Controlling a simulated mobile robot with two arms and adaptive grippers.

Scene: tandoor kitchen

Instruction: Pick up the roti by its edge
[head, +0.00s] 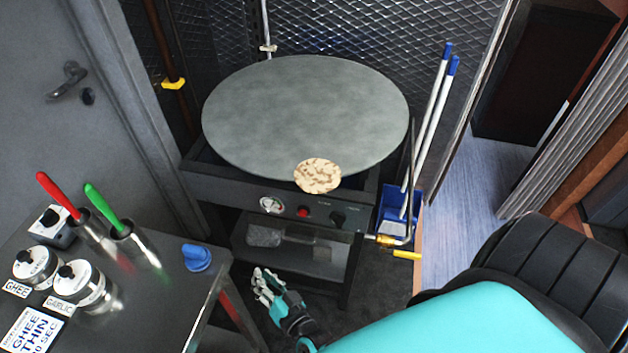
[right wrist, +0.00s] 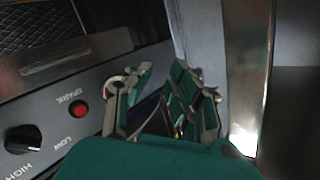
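The roti (head: 317,176) is a small round flatbread with brown patches. It lies at the front edge of the large round grey griddle (head: 300,110), with its near side reaching slightly past the rim. My right gripper (head: 268,284) is below and left of the roti in the head view, in front of the stove and apart from the roti. In the right wrist view, the right gripper's fingers (right wrist: 162,100) stand apart with nothing seen between them. The roti does not show in that view. My left gripper is not in view.
The stove panel (right wrist: 60,125) with a red button and black knob is close to the right gripper. At left, a dark counter (head: 165,305) holds ghee and garlic jars, red- and green-handled tools and a blue knob. White poles (head: 432,125) stand right of the griddle.

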